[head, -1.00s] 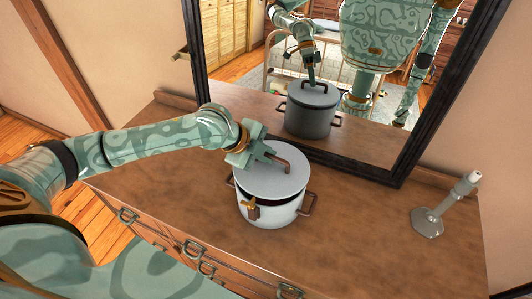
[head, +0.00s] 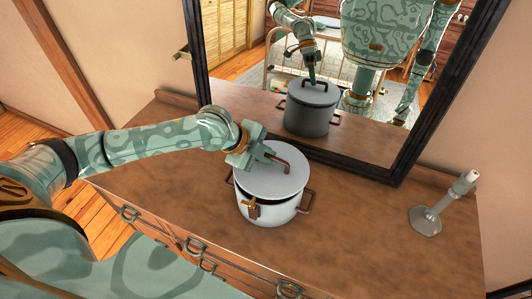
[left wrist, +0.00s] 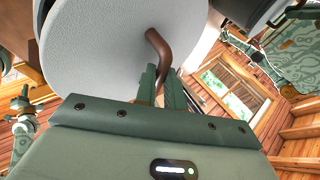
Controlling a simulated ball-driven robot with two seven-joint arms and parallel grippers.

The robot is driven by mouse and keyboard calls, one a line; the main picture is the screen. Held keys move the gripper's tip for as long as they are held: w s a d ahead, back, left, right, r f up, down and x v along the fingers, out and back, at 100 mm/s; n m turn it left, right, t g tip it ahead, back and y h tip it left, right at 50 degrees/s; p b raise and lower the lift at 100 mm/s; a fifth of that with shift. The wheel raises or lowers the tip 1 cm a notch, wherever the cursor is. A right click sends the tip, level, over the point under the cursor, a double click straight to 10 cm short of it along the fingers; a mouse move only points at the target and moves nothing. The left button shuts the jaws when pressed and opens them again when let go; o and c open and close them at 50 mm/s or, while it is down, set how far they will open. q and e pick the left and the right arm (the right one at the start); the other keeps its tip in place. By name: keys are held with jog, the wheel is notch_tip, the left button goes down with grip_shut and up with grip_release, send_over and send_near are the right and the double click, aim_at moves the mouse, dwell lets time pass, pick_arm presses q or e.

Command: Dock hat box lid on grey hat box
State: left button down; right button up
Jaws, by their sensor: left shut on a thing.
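The grey hat box (head: 268,212) stands upright on the dresser, with brown side handles and a brass latch on its front. The round hat box lid (head: 270,183), light grey with a brown bar handle, is over the box's mouth. A dark gap shows under its front right edge, so it looks slightly raised or tilted; contact at the back is hidden. My left gripper (head: 269,153) is shut on the lid's handle. In the left wrist view the lid (left wrist: 95,50) fills the upper left, its handle between the fingers (left wrist: 160,85). My right gripper is not directly in view.
The wooden dresser top (head: 350,220) is clear around the box. A dark-framed mirror (head: 400,165) stands close behind and reflects the box, lid and my body. A grey candlestick-like stand (head: 428,218) is at the right. Dresser drawers with metal pulls face the front.

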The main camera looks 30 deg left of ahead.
pick_arm(q)
jog(key=shift+f+b, duration=0.35)
jog(key=shift+f, duration=0.55)
jog(key=shift+r, duration=0.1)
jog(key=shift+r+p, duration=0.75)
jog(key=shift+p, duration=0.35)
jog(key=shift+s+a+p, duration=0.1)
jog(key=shift+a+p, duration=0.1)
jog(key=shift+p, duration=0.25)
jog(key=shift+f+b, duration=0.45)
jog(key=shift+f, duration=0.45)
dwell(0.5)
jog(key=c, duration=1.8)
grip_release()
jog(key=shift+o, duration=0.2)
